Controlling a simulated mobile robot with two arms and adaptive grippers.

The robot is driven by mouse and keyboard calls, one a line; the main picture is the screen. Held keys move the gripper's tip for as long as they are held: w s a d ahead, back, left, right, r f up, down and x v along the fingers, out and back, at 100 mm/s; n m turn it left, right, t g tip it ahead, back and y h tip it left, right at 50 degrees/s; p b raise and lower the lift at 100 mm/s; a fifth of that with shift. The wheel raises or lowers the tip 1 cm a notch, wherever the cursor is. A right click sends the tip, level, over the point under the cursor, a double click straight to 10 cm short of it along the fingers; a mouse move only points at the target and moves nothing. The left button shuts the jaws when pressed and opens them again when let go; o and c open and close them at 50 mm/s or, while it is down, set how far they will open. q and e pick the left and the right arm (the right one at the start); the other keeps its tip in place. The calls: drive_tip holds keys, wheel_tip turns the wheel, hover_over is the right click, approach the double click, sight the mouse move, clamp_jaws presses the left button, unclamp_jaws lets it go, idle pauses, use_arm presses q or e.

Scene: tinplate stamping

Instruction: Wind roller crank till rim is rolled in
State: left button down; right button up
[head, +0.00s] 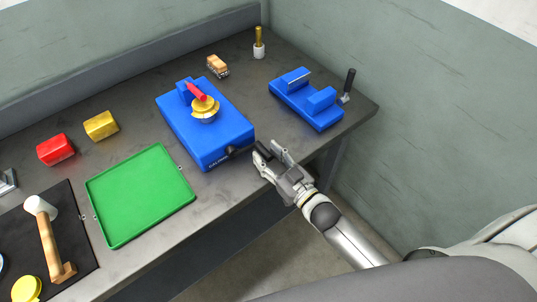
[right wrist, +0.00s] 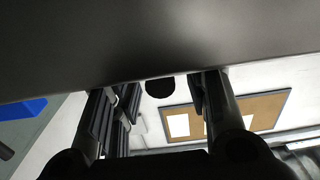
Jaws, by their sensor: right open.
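A blue machine (head: 208,130) stands on the bench with a round yellow tin (head: 205,108) on top and a red roller part (head: 198,92) against the tin. A dark crank part (head: 234,150) sits on its front face, beside white lettering. My right gripper (head: 266,155) is open just off the machine's front right corner, its fingers either side of a small dark piece that may be the crank's handle. In the right wrist view a black round end (right wrist: 160,88) shows between the fingers; contact cannot be told. My left gripper is not in view.
A second blue device (head: 307,101) with a black upright handle (head: 348,82) stands at right. A green tray (head: 141,194), red block (head: 55,149), yellow block (head: 101,125) and mallet (head: 46,235) lie at left. A toy car (head: 217,66) and brush-like tool (head: 259,43) stand behind.

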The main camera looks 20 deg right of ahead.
drive_tip(key=shift+w, duration=0.1)
clamp_jaws()
idle(0.3)
drive_tip(key=shift+d, duration=0.1)
